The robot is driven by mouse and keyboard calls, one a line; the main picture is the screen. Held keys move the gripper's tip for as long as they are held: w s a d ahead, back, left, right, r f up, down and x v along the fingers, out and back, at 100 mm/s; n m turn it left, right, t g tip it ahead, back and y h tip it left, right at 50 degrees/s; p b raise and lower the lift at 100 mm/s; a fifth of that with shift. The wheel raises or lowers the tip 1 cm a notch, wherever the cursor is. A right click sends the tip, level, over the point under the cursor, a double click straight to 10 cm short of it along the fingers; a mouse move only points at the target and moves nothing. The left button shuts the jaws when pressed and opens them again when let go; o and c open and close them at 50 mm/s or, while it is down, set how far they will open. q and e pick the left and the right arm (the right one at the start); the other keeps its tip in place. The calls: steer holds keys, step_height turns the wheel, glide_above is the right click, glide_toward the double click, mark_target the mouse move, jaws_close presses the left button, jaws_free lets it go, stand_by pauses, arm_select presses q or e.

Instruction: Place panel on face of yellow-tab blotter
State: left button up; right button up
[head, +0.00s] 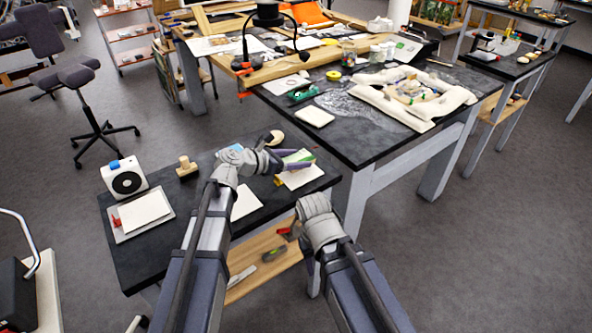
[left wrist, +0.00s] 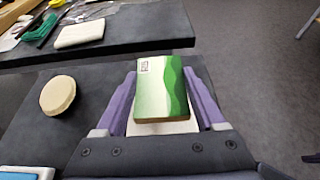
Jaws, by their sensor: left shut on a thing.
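A small panel (left wrist: 161,85) painted in green and white bands is held between the purple fingers of my left gripper (head: 297,160). In the head view the panel (head: 305,161) shows as a green sliver at the fingers. A white blotter (head: 299,179) lies under it on the near dark table, with a small yellow-orange tab (head: 278,180) at its left edge. In the left wrist view the blotter (left wrist: 165,128) is mostly hidden behind the panel. I cannot tell whether the panel touches it. My right arm shows, but its fingers are hidden.
Another white blotter (head: 245,203) lies partly behind my left arm. A tray (head: 120,236) with a white sheet and red tab is at the left. A white boxy device (head: 124,177), a wooden block (head: 187,168) and a round cream disc (left wrist: 58,95) stand nearby. A larger table (head: 350,140) adjoins behind.

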arm_select(q)
steer(key=shift+f+b, duration=1.2)
steer(key=shift+f, duration=0.4)
steer(key=shift+f, duration=0.2)
steer(key=o, duration=1.3)
steer(key=shift+o, duration=0.2)
steer(key=shift+r, duration=0.1)
steer(key=shift+r, duration=0.25)
steer(key=p+v, duration=0.4)
steer(key=v, duration=0.6)
steer(key=shift+s+a, duration=0.15)
steer(key=shift+a, duration=0.05)
steer(key=shift+s+a+r+p, duration=0.2)
steer(key=shift+s+a+p, duration=0.15)
steer(key=shift+a, duration=0.25)
